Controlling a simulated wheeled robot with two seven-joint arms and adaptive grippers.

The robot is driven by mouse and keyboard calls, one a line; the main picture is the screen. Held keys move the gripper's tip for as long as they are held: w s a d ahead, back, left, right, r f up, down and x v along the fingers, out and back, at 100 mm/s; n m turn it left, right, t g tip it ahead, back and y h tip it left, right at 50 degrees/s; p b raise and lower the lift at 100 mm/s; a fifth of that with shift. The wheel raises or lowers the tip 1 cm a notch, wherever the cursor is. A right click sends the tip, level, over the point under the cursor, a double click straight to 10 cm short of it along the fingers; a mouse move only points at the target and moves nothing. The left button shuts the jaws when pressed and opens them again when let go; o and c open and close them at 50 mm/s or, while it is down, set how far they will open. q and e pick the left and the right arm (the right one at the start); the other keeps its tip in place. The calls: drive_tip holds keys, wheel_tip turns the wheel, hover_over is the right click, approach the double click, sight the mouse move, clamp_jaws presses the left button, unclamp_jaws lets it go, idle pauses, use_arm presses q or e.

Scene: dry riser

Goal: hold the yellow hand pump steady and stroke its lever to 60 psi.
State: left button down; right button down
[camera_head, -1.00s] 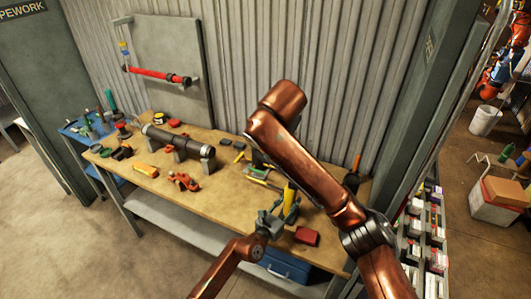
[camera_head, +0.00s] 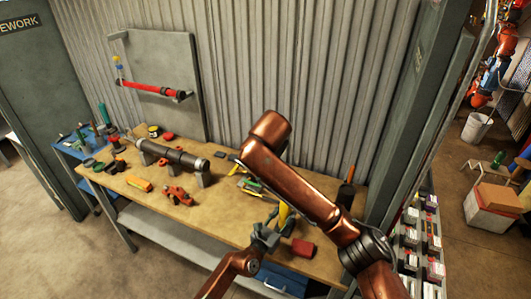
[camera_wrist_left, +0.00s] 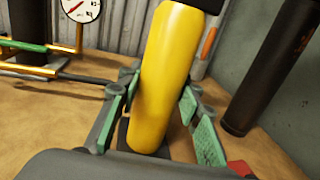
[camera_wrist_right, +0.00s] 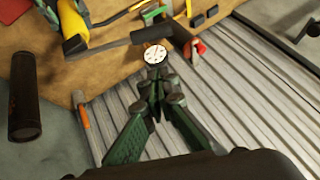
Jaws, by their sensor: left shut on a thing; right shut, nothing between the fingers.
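The yellow hand pump (camera_head: 283,215) stands on the workbench (camera_head: 222,225) near its right end. My left gripper (camera_head: 268,235) is shut around its yellow body, which fills the middle of the left wrist view (camera_wrist_left: 168,65). A round white gauge (camera_wrist_right: 155,54) shows in the right wrist view, and its edge shows in the left wrist view (camera_wrist_left: 80,8). The needle is too small to read surely. My right gripper (camera_wrist_right: 157,82) is shut and empty, its tips just beside the gauge in the picture. A dark bar (camera_wrist_right: 150,34) lies beyond it. My right arm hides this gripper in the head view.
A red box (camera_head: 302,248) lies right of the pump. A dark cylinder (camera_wrist_right: 24,108) stands near the bench's right end. A grey pipe in stands (camera_head: 172,155) and an orange-red tool (camera_head: 177,195) lie leftward. A corrugated wall (camera_head: 320,80) rises behind the bench.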

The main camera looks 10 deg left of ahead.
drive_tip(key=x, duration=0.3)
drive_tip(key=shift+w+f, duration=0.2)
drive_tip(key=shift+f, duration=0.05)
drive_tip(key=shift+s+a+f, duration=0.1)
drive_tip(key=shift+a+f, duration=0.2)
drive_tip(key=shift+f, duration=0.25)
drive_tip(key=shift+s+a+f, duration=0.1)
drive_tip(key=shift+a+f, duration=0.15)
drive_tip(key=shift+f, duration=0.3)
drive_tip(key=shift+a+f, duration=0.3)
drive_tip(key=shift+f, duration=0.3)
drive_tip(key=w+a+f+h, duration=0.1)
drive_tip(key=a+f+h, duration=0.1)
drive_tip(key=f, duration=0.4)
drive_tip(key=shift+a+n+g, duration=0.4)
drive_tip(key=shift+a, duration=0.35)
drive_tip(key=shift+f, duration=0.2)
